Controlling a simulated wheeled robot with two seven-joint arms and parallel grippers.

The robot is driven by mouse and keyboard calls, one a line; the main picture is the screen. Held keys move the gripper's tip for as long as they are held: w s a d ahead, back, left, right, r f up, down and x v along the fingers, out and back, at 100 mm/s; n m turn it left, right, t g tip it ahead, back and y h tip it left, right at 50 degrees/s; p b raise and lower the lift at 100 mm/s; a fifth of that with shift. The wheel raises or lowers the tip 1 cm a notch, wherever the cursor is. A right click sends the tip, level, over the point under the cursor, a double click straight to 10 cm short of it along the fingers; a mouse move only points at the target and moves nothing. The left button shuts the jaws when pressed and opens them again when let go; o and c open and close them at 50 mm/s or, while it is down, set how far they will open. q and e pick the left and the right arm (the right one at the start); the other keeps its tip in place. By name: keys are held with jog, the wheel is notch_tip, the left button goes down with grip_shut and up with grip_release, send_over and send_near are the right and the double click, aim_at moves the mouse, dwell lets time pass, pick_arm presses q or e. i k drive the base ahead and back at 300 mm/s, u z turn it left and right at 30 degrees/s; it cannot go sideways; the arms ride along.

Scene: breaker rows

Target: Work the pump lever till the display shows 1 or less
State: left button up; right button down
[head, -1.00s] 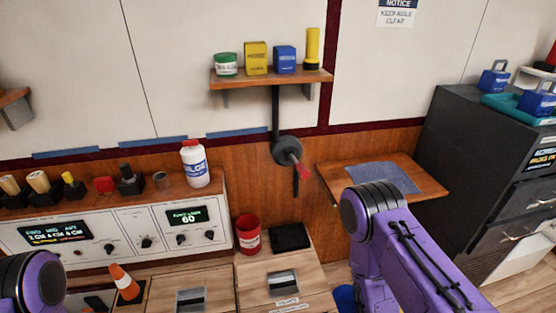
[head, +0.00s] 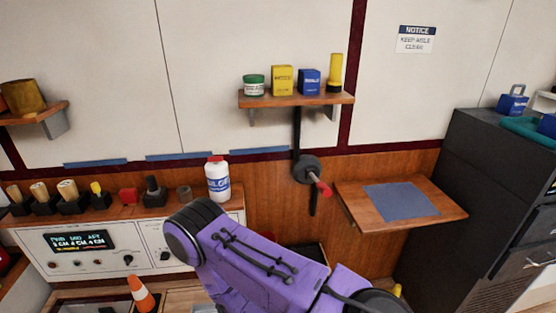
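The pump lever looks to be the dark wall-mounted round hub (head: 306,169) with a short handle ending in a red grip (head: 323,189), below the small shelf. A black vertical bar runs behind it. A console (head: 90,245) at left has a lit display (head: 80,241) with several small readings, too small to read surely. The green-lit display seen earlier, reading 60, is now hidden behind my purple arm. That arm crosses the lower middle in front of the console's right end. Neither gripper shows.
A shelf (head: 296,99) with a jar, boxes and a yellow flashlight sits above the lever. A white bottle (head: 217,180) stands on the console top. A wooden fold-out ledge (head: 440,212) with a blue cloth (head: 400,200) and a dark cabinet (head: 480,190) are at right.

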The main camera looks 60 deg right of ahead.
aim_at(322, 186)
jog(key=k, duration=0.75)
jog(key=z, duration=1.25)
jog(key=i, duration=0.5)
jog(key=u, duration=0.05)
